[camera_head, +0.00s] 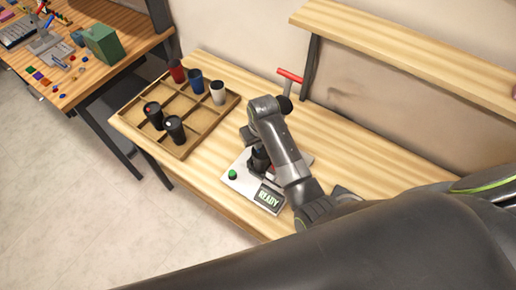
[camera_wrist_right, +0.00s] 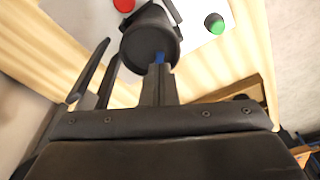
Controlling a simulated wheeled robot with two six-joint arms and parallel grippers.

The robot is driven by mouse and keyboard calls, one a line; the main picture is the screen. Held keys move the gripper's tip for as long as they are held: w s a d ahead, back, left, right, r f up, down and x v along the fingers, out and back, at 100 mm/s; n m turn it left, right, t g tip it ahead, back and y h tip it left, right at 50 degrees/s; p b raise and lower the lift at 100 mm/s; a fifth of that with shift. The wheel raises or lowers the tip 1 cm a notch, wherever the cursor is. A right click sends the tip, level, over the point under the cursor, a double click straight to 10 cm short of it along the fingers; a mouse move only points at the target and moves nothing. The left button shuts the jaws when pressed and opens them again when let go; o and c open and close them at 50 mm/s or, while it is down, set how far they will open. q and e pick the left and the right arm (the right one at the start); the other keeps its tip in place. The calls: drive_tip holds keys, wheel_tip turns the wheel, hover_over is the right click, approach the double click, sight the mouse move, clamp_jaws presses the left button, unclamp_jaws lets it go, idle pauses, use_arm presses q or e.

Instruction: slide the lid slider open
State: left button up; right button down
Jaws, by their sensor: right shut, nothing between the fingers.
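A dark tumbler (camera_head: 260,160) stands on the white plate of the marker (camera_head: 240,183), partly hidden by my right arm in the head view. In the right wrist view its round black lid (camera_wrist_right: 146,42) faces the camera, and a small blue slider (camera_wrist_right: 160,57) shows at the lid's near edge. My right gripper (camera_wrist_right: 159,70) is shut and empty, its fingertips right at the blue slider. Whether they touch it I cannot tell. My left gripper is not in view.
The marker has a green button (camera_head: 233,174), a READY display (camera_head: 268,198) and a red-handled lever (camera_head: 289,76). A wooden tray (camera_head: 190,144) with several cups stands to the left on the table. A shelf (camera_head: 400,58) runs along the wall. The table's front left is clear.

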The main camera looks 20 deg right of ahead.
sight(259, 155)
drive_tip(key=shift+f, duration=0.7)
drive_tip(key=shift+s+a+p, duration=0.1)
drive_tip(key=shift+s+p, duration=0.3)
drive_tip(key=shift+s, duration=0.35)
idle(0.9)
drive_tip(key=shift+w+r, duration=0.1)
drive_tip(key=shift+r, duration=3.45)
